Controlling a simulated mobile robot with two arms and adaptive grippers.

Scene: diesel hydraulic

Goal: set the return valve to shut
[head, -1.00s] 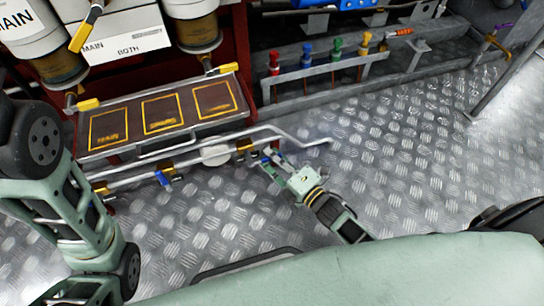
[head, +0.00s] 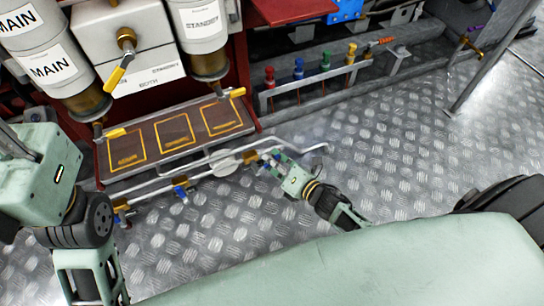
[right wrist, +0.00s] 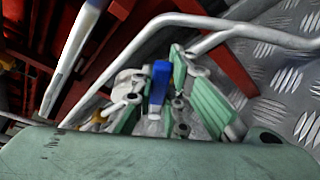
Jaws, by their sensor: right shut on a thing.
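A silver pipe (head: 312,150) runs low along the front of the rack, with brass valve bodies on it. My right gripper (head: 271,160) is at the pipe's right part, just right of a round pale disc (head: 224,163). In the right wrist view a blue valve handle (right wrist: 159,84) stands between the green fingers, and the gripper is shut on it. Which valve this is cannot be read. A second blue-handled valve (head: 180,192) sits on the pipe further left, clear of the gripper. My left arm shows at the left edge; its gripper is out of view.
A brown tray (head: 163,167) with three yellow-outlined squares lies above the pipe. Yellow-handled valves (head: 116,78) hang under labelled white canisters (head: 49,67). A rail (head: 330,83) with several coloured knobs stands behind. Open chequer-plate floor (head: 400,150) lies to the right.

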